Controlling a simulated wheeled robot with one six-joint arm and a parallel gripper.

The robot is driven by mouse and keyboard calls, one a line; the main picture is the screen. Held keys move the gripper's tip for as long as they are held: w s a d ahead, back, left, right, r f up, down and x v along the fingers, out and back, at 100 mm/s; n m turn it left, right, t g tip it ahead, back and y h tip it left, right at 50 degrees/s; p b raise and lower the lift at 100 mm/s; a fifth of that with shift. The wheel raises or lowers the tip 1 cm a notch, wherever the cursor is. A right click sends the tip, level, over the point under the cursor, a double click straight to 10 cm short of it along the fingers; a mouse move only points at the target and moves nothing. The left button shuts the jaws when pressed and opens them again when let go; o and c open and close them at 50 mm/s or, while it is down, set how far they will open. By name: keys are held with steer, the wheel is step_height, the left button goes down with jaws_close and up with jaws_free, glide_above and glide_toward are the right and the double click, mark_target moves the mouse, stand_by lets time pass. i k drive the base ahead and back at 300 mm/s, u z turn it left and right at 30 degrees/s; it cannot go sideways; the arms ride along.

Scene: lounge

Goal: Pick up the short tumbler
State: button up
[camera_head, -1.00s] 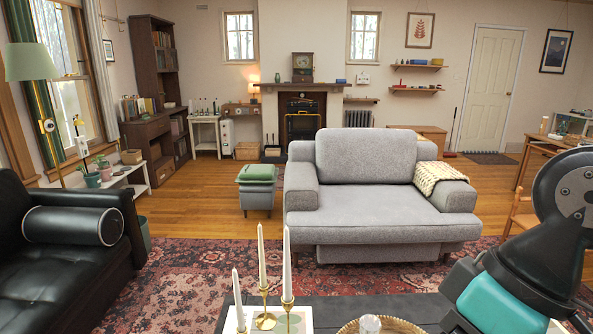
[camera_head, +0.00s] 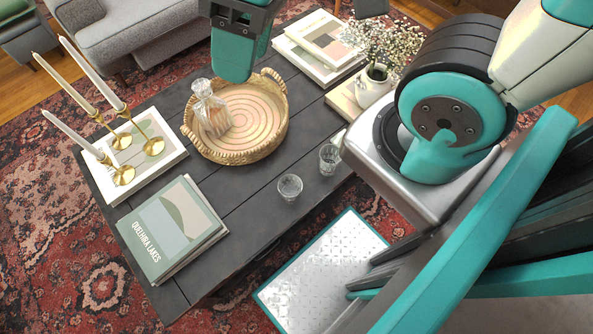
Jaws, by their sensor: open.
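Two small clear glass tumblers stand upright on the dark coffee table (camera_head: 240,215) near its front right edge. One tumbler (camera_head: 289,188) is nearer to me; the other tumbler (camera_head: 329,158) stands a little farther back and to the right. The nearer one looks the shorter and squatter, but the difference is small. My gripper (camera_head: 238,45) shows partly at the top edge, above the far side of the table and apart from both glasses. It is open; its fingertips are not clearly seen.
A woven tray (camera_head: 272,141) holds a glass decanter (camera_head: 210,108). Brass candlesticks (camera_head: 151,146) stand on the left. A green book (camera_head: 170,230) lies at front left, a flower vase (camera_head: 374,86) stands at back right, and more books (camera_head: 322,40) lie behind. Bare tabletop surrounds the tumblers.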

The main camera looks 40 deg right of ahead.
mark_target(289, 187)
steer(key=u, duration=0.1)
steer(key=k, duration=0.45)
steer(key=u, duration=0.7)
steer(key=k, duration=0.15)
steer(key=z, duration=0.85)
steer(key=i, duration=0.4)
steer(key=u, duration=0.55)
steer(key=k, duration=1.25)
steer(key=u, duration=0.65)
steer(key=i, duration=0.6)
steer(key=z, duration=0.1)
